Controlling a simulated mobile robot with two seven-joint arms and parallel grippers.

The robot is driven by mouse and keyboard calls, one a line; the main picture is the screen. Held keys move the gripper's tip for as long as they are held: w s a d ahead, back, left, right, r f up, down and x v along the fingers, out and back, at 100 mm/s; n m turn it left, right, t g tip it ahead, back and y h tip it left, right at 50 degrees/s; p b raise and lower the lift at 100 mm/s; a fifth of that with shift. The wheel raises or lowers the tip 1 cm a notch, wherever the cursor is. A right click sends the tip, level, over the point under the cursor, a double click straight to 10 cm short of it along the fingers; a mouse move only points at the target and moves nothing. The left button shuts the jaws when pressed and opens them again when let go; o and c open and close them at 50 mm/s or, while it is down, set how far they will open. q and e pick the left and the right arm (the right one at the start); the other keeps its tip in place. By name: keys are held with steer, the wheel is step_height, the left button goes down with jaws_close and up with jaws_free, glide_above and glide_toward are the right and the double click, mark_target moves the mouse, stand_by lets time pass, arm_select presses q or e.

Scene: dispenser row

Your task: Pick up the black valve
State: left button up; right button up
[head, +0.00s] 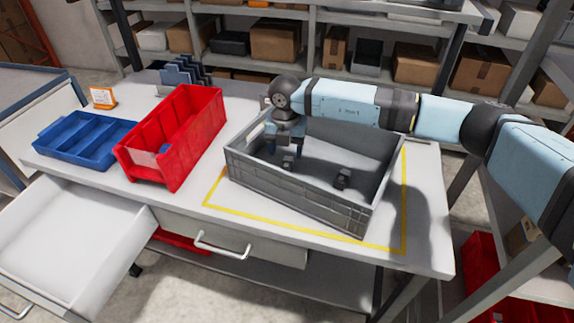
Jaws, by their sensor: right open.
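A grey crate (300,196) stands on the table inside a yellow outline. Two small dark objects lie on its floor: one (288,162) near the left end and one (342,178) near the middle. Either could be the black valve; they are too small to tell apart. My right gripper (284,148) reaches down into the left part of the crate, open, just above and beside the left dark object. Its fingers partly blend with the dark shapes there, and I cannot tell whether they touch the object. My left gripper is out of view.
A red bin (137,168) with a small blue item stands left of the crate. A blue divided tray (88,135), an orange-framed sign (103,97) and a dark blue rack (184,75) are further left and back. An open drawer (70,235) juts out at front left.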

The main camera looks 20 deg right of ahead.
mark_target(287, 163)
steer(key=shift+s+f+p, duration=0.15)
steer(key=shift+f+p, duration=0.2)
steer(key=shift+f, duration=2.4)
steer(key=c, duration=1)
